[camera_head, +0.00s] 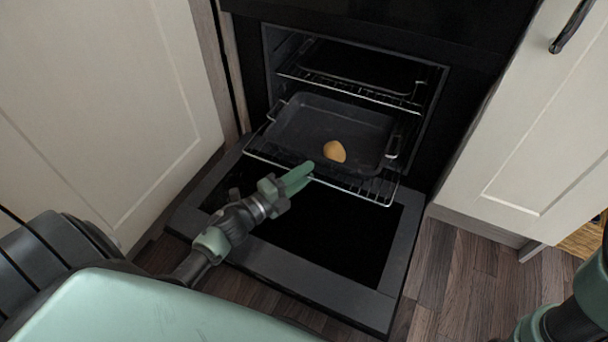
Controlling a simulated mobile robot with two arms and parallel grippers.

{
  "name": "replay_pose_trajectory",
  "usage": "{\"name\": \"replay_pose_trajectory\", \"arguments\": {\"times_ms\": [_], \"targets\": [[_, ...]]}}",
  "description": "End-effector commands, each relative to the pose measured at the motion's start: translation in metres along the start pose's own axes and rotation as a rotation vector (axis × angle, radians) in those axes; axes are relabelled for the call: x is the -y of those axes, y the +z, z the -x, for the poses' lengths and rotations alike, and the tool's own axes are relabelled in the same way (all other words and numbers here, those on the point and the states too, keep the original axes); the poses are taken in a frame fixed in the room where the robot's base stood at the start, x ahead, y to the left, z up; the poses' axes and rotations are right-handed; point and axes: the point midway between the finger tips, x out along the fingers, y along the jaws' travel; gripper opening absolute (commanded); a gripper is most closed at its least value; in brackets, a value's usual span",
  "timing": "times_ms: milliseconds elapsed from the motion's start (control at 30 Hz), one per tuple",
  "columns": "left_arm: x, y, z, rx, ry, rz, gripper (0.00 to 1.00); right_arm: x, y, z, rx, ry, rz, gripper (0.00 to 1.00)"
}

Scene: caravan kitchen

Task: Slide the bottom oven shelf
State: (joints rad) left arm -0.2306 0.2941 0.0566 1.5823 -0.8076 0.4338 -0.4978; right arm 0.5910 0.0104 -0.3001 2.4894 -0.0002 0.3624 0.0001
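The bottom oven shelf (376,197) is a wire rack, pulled partly out of the oven over the lowered door. A dark roasting tray (296,127) with side handles sits on it and holds a brown, rounded food item (334,151). My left gripper (311,171), with green fingers, is at the middle of the shelf's front bar. The fingers lie close together; whether they are shut on the bar is unclear. Of my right arm, only a part (560,322) shows at the lower right; its gripper is out of view.
The oven door (330,240) is folded down flat in front. An upper rack (355,92) with a dark tray (350,66) is inside the oven. Cream cabinet doors stand at left (100,110) and right (540,130). Wooden floor (465,285) is clear at right.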

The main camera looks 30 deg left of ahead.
Motion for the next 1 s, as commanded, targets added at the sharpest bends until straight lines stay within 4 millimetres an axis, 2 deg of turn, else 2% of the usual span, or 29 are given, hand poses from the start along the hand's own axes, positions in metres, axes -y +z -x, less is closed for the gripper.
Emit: {"name": "replay_pose_trajectory", "arguments": {"times_ms": [33, 67, 133, 167, 1000], "targets": [[0.0002, 0.0, 0.0001, 0.0, 0.0, 0.0, 0.29, 0.0, 0.0, -0.0001, 0.0, 0.0, 0.0, 0.7], [0.0002, 0.0, 0.0001, 0.0, 0.0, 0.0, 0.24, 0.0, 0.0, -0.0001, 0.0, 0.0, 0.0, 0.7], [0.0002, 0.0, 0.0002, 0.0, 0.0, 0.0, 0.04, 0.0, 0.0001, -0.0001, 0.0, 0.0, 0.0, 0.7], [0.0002, 0.0, 0.0002, 0.0, 0.0, 0.0, 0.0, 0.0, 0.0001, -0.0001, 0.0, 0.0, 0.0, 0.7], [-0.0003, -0.0005, 0.0005, -0.001, 0.0, 0.0, 0.0, 0.0, 0.0005, 0.0004, 0.002, 0.001, -0.001, 0.7]]}}
